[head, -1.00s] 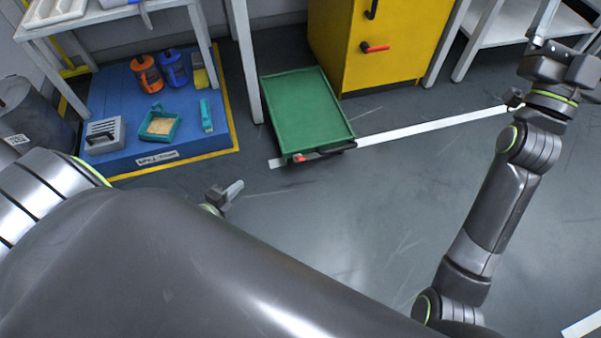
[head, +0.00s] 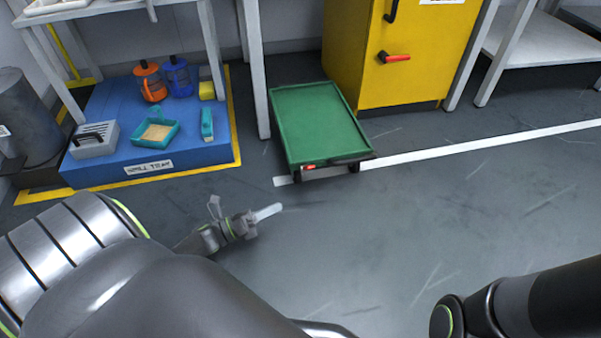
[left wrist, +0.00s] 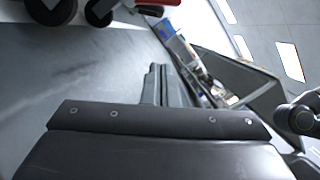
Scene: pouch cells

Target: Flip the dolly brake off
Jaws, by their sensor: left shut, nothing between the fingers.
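The green dolly (head: 318,125) stands on the floor in front of the yellow cabinet. A small red part (head: 309,166), apparently its brake, shows at the near left corner, beside a dark bar along the front edge. My left gripper (head: 268,212) is shut and empty, low over the floor, in front and to the left of that corner and apart from it. In the left wrist view its fingers (left wrist: 155,85) are together. Dark wheels (left wrist: 55,10) and a red part (left wrist: 158,3) are cut off at that view's top edge. My right gripper is out of view.
A blue platform (head: 105,175) with bottles, trays and a scraper-like item lies left of the dolly. A table leg (head: 257,80) stands close to the dolly's left side. The yellow cabinet (head: 420,60) is behind. The floor in front of the dolly is clear.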

